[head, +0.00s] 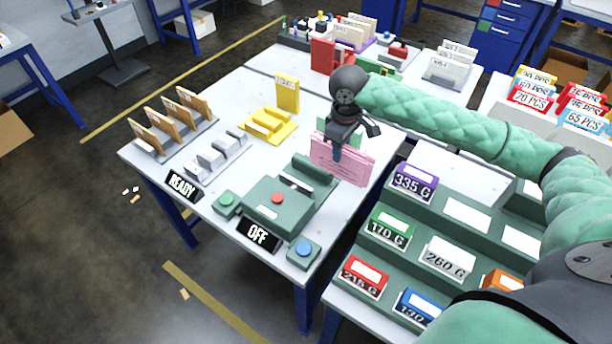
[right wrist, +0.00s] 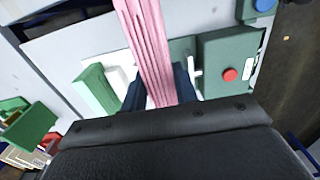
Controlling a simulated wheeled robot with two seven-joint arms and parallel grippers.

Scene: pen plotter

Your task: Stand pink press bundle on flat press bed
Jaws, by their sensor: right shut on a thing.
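The pink press bundle (head: 342,162) is a stack of pink sheets, held on edge by my right gripper (head: 338,148) above the white table. In the right wrist view the pink bundle (right wrist: 150,45) runs between the two dark fingers of the right gripper (right wrist: 160,88), which are shut on it. The green press (head: 270,212) with a red button stands left of and below the bundle; its red button (right wrist: 230,74) also shows in the right wrist view. The flat press bed is not clearly made out; the bundle may hide part of it. My left gripper is not in view.
An OFF sign (head: 259,235), a READY sign (head: 183,185) and a blue button box (head: 304,252) are around the press. A yellow holder (head: 268,126) and a rack of brown folders (head: 172,128) stand further left. A green stepped shelf (head: 410,248) holds labelled boxes at right.

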